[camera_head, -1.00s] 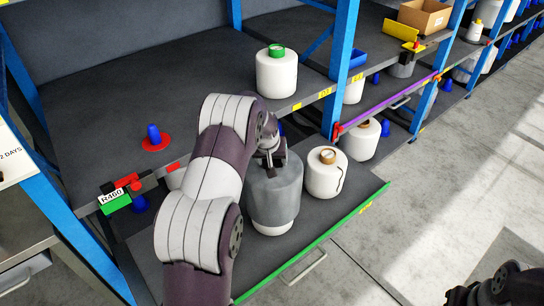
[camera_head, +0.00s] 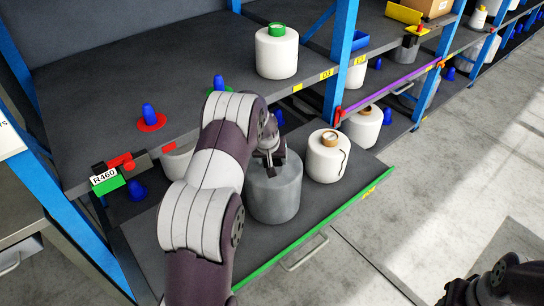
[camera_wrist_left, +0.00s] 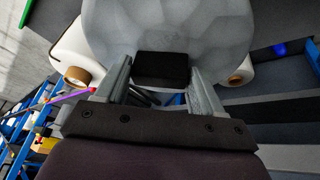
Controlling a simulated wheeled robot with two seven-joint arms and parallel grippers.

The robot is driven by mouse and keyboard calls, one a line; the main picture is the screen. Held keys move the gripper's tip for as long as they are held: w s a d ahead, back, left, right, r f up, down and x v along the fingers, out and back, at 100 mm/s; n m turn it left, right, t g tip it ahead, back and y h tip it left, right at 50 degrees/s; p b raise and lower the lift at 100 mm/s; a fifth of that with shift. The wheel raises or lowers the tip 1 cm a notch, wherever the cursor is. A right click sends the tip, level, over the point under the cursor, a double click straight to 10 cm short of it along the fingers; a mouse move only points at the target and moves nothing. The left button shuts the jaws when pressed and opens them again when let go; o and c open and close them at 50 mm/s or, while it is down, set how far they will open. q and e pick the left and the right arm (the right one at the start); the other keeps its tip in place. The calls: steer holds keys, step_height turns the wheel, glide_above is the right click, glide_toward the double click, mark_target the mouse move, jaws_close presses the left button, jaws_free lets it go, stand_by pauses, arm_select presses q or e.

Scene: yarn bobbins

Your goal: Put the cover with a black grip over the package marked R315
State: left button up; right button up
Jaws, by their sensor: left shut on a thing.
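The grey cover (camera_head: 274,198) stands upright on the pulled-out lower shelf in the head view, its lower edge down near the shelf surface. Any package inside it is hidden, and no R315 marking is readable. My left gripper (camera_head: 270,158) is above the cover and shut on its black grip. In the left wrist view the black grip (camera_wrist_left: 162,70) lies between the fingers, with the cover's pale top (camera_wrist_left: 165,25) beyond. Part of my right arm's dark end (camera_head: 495,288) shows at the bottom right; its jaws cannot be made out.
A white bobbin with a brown core (camera_head: 328,158) stands right of the cover. Another white bobbin (camera_head: 363,128) is behind it. A green-topped bobbin (camera_head: 276,55) stands on the upper shelf. A blue post (camera_head: 342,70) rises behind. The R460 label (camera_head: 104,179) is at left.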

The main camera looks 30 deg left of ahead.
arm_select(q)
steer(key=shift+f, duration=0.3)
stand_by(0.4)
steer(key=o, duration=1.5)
steer(key=shift+r, duration=0.15)
steer(key=b+v, duration=0.1)
steer(key=v, duration=1.1)
steer(key=shift+s+r+b, duration=0.2)
steer(key=shift+b, duration=0.15)
